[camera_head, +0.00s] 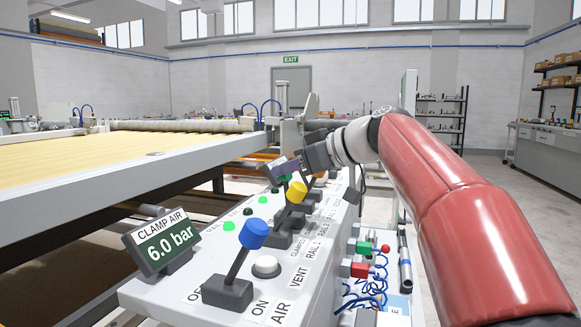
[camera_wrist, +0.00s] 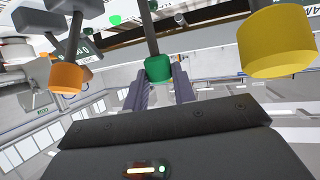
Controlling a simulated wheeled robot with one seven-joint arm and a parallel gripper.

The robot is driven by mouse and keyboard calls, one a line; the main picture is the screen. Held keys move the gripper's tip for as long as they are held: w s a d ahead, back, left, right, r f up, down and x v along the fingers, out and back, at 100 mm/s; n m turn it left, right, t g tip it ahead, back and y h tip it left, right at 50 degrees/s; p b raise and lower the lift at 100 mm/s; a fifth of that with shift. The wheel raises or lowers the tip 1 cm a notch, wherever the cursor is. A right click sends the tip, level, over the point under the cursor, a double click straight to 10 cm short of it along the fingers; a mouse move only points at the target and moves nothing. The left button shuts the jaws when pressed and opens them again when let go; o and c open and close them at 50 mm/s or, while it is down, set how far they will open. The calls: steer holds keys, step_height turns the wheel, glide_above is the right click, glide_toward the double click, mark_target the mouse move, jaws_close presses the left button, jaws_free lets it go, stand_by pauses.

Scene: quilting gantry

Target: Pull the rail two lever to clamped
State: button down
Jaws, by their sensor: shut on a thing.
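The rail two lever has a green knob (camera_wrist: 158,68) on a dark stem, seen in the wrist view between my two fingers. My gripper (camera_wrist: 161,88) is shut on this knob. In the head view my gripper (camera_head: 284,168) reaches over the panel from the right, behind the yellow-knobbed lever, and the green knob (camera_head: 285,178) shows only in part beneath it. The lever's base is largely hidden there, so its exact tilt cannot be told. The RAIL 2 label (camera_head: 322,230) is on the panel's right side.
The yellow-knobbed rail one lever (camera_head: 297,192) and an orange-knobbed lever (camera_head: 320,174) stand close on either side. The blue-knobbed air lever (camera_head: 252,234) is nearer. The clamp air display (camera_head: 163,240) reads 6.0 bar. The quilting bed (camera_head: 110,155) lies left.

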steer(key=s+d+f+t+y+b, duration=0.2)
steer(key=d+b, duration=0.3)
steer(key=b, duration=0.8)
steer(key=shift+d+f+m+y, duration=0.2)
steer(key=shift+m+y, duration=0.2)
steer(key=shift+y, duration=0.2)
steer(key=c, duration=1.2)
jaws_free()
steer(key=shift+c, duration=0.2)
steer(key=shift+o, duration=0.5)
steer(key=shift+s+r, duration=0.1)
steer(key=shift+d, duration=0.1)
